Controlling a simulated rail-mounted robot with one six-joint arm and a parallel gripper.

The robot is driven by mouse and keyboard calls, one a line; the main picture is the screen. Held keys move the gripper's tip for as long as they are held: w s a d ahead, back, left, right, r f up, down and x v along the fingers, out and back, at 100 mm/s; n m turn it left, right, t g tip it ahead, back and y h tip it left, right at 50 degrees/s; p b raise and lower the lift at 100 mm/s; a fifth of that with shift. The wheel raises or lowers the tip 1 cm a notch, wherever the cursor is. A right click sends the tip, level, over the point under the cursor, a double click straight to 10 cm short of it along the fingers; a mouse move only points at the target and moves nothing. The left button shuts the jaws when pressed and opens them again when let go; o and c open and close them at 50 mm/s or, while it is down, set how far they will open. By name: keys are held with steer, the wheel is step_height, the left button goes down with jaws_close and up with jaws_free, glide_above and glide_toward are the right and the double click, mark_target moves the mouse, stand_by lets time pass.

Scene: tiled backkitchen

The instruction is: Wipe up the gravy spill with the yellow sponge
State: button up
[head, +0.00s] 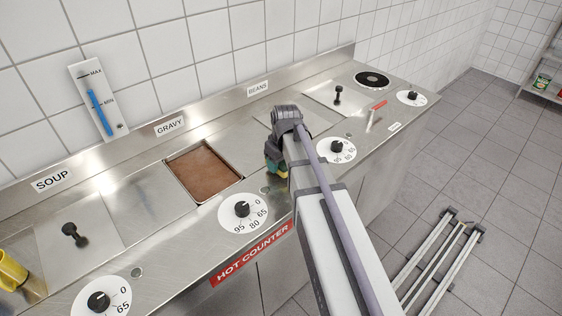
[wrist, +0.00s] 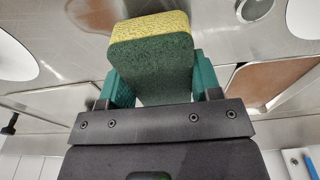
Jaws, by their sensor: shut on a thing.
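My gripper (head: 276,158) is over the counter between the gravy well and the lidded beans well. It is shut on the sponge, whose yellow edge shows below the fingers in the head view (head: 284,174). In the wrist view the yellow and green sponge (wrist: 150,52) sits between the green fingers of my gripper (wrist: 162,82). I cannot tell whether the sponge touches the counter.
The open gravy well (head: 203,171) holds brown gravy, left of my gripper. Dials (head: 242,212) line the steel counter's front. A yellow mug (head: 11,270) stands at the far left. A red-handled scraper (head: 375,113) lies at the right. The tiled wall rises behind.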

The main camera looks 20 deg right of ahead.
steer(key=shift+s+r+p, duration=0.1)
steer(key=shift+r+p, duration=1.2)
steer(key=shift+r, duration=0.6)
step_height(320, 180, up, 3)
steer(key=p, duration=0.3)
steer(key=shift+r, duration=0.1)
